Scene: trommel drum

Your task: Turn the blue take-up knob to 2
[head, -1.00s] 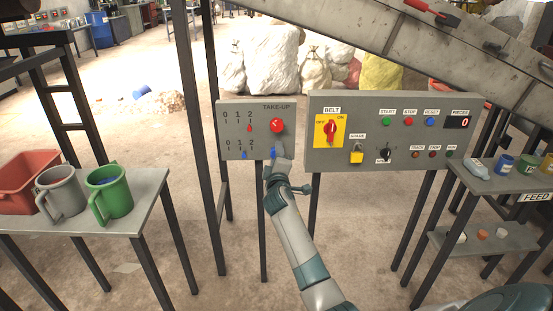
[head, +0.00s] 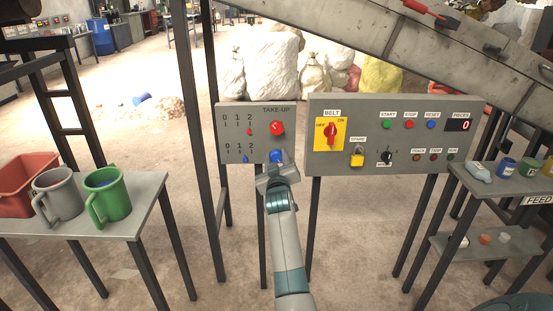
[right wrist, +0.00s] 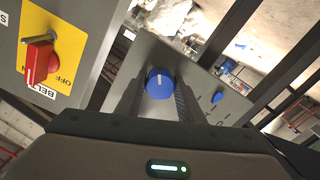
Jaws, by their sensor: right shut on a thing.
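The blue take-up knob (head: 277,156) is at the lower right of the small grey take-up panel (head: 229,137), below the red knob (head: 277,128). My right gripper (head: 276,164) reaches it from below and is shut on it. In the right wrist view the blue knob (right wrist: 160,80) sits between the two dark fingers, with a white line on its face. The blue pointer (head: 244,159) under the lower 0-1-2 scale stands between 1 and 2; it also shows in the wrist view (right wrist: 217,97). My left gripper is not in view.
The belt panel (head: 390,171) stands close to the right, with a red switch (head: 331,130) on a yellow plate, buttons and a yellow padlock (head: 357,160). A table (head: 130,222) with mugs is at the left. A sloping conveyor (head: 400,40) passes above.

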